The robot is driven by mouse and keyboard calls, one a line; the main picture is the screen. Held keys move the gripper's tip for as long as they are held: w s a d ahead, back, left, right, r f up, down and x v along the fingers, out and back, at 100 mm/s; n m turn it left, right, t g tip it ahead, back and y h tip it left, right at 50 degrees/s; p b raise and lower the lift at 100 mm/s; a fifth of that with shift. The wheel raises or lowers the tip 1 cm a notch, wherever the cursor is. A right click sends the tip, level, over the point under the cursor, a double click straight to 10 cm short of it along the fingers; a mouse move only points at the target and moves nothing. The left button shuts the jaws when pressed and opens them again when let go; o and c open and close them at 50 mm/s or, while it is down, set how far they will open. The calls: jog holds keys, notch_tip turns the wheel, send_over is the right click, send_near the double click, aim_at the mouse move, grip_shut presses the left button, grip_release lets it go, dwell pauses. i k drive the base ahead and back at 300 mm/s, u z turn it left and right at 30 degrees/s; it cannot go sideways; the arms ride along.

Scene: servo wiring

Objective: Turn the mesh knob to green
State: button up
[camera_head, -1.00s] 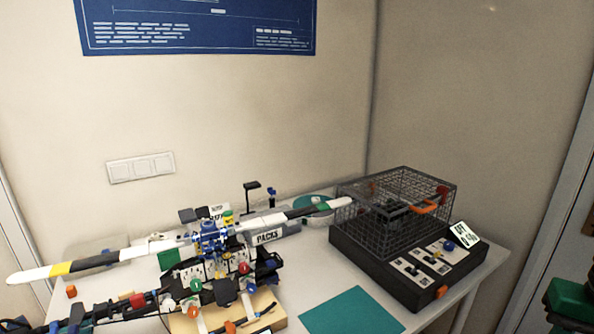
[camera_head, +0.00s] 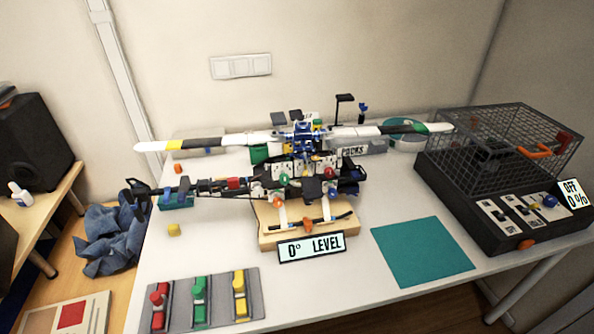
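No knob in view carries a label that I can read as mesh, so I cannot tell which is the mesh knob. A model helicopter (camera_head: 300,160) stands on a wooden base on the table. It carries a green round knob (camera_head: 284,180), a red one (camera_head: 331,168) and an orange one (camera_head: 308,225). A black box with a wire-mesh cage (camera_head: 497,150) stands at the right. Its front panel has a blue knob (camera_head: 549,201), small switches and an orange knob (camera_head: 526,244). My gripper is not in view.
A grey tray with red, green and yellow sliders (camera_head: 200,290) lies front left. A teal mat (camera_head: 422,252) lies flat. The white table (camera_head: 350,300) is bare at front.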

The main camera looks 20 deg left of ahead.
aim_at(332, 193)
jog(key=z, duration=0.45)
jog(key=k, duration=1.85)
jog(key=u, duration=0.4)
jog(key=i, duration=1)
jog(key=z, duration=0.05)
